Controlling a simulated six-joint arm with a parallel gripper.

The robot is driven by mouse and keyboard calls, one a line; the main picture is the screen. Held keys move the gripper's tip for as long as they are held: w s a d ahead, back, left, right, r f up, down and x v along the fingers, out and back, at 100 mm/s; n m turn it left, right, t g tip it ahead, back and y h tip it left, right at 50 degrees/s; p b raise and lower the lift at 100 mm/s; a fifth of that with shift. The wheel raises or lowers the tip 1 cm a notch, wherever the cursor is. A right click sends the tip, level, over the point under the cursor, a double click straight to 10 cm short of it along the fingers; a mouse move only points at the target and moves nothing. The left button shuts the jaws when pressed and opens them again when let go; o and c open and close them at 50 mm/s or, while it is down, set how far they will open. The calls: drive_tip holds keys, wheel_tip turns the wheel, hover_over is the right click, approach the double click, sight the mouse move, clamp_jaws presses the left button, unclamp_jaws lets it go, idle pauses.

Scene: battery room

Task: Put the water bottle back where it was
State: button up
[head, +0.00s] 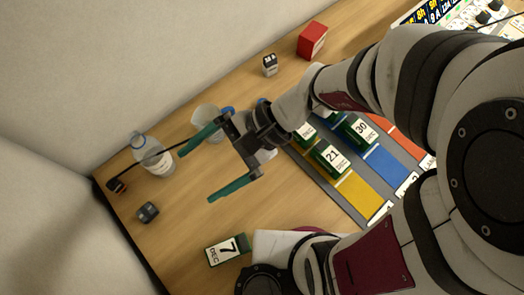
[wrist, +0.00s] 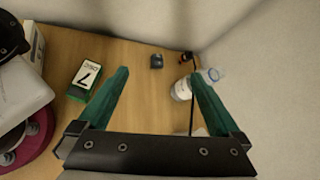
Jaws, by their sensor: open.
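The water bottle (head: 156,160) is clear with a pale label and a blue cap. It appears to stand upright near the desk's left end, close to the wall. It also shows in the wrist view (wrist: 181,90), partly behind the right finger. My gripper (head: 195,176) has teal fingers, spread wide and empty. It is above the desk, to the right of the bottle and apart from it in the head view. The bottle's former spot is not marked.
A dark cable runs past the bottle to a black plug (head: 116,185). A clear cup (head: 204,115) stands behind my gripper. A dark cube (head: 148,212) and a green date block (head: 227,250) lie nearer. Green blocks sit on a coloured mat (head: 383,165). Desk between is free.

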drive_tip(key=s+d+n+t+h, duration=0.1)
drive_tip(key=d+t+h, duration=0.3)
drive_tip(key=d, duration=1.3)
drive_tip(key=r+n+h, duration=0.1)
drive_tip(key=h, duration=0.3)
drive_tip(key=shift+s+n, duration=0.3)
drive_tip(key=shift+n, duration=0.1)
